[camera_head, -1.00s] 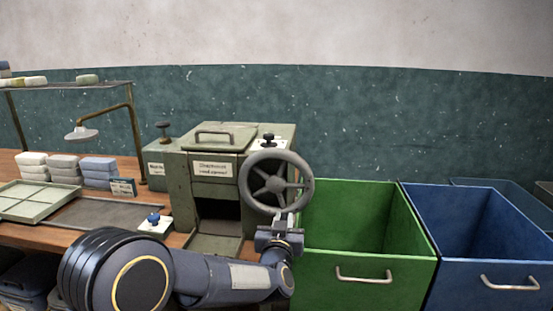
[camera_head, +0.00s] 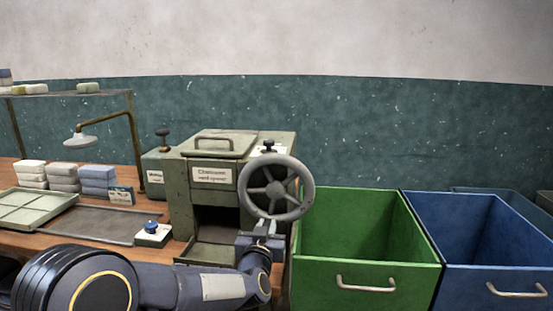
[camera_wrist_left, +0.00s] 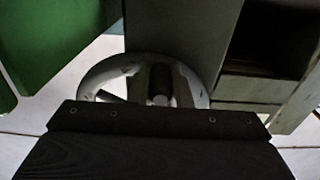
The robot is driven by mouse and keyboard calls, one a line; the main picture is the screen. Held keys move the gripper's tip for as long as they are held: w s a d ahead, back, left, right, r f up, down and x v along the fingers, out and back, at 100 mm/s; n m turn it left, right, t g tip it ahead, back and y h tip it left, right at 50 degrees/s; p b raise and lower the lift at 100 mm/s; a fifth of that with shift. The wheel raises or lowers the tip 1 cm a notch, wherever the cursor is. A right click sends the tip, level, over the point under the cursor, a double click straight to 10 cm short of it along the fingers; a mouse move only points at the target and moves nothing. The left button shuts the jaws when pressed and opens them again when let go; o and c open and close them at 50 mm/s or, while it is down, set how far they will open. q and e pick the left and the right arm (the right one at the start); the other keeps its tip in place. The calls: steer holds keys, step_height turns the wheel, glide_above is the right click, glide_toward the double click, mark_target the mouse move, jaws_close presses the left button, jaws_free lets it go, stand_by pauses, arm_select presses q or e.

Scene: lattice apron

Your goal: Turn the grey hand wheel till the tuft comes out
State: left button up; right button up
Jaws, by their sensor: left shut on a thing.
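The grey hand wheel (camera_head: 303,205) is on the right side of a worn green machine (camera_head: 182,205). It also shows in the left wrist view (camera_wrist_left: 200,88), partly hidden behind my gripper. My left gripper (camera_head: 264,228) is at the bottom of the wheel, shut on its lower rim. The dark gripper body fills the lower part of the left wrist view. The machine has a dark front opening (camera_head: 218,215) with a tray below it. No tuft shows in the opening. My right gripper is not in view.
A green bin (camera_head: 365,273) and a blue bin (camera_head: 490,274) stand to the right, close to the wheel. On the bench at the left are stacked bars (camera_head: 97,180), a pale green tray (camera_head: 35,208) and a blue-knobbed box (camera_head: 152,236).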

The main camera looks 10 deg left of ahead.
mark_target(246, 205)
arm_select(q)
steer(key=shift+a+r, duration=0.3)
steer(key=shift+a, duration=0.6)
steer(key=shift+a+r, duration=0.25)
steer(key=shift+a, duration=0.6)
steer(key=shift+a+r, duration=1.25)
steer(key=shift+r, duration=0.25)
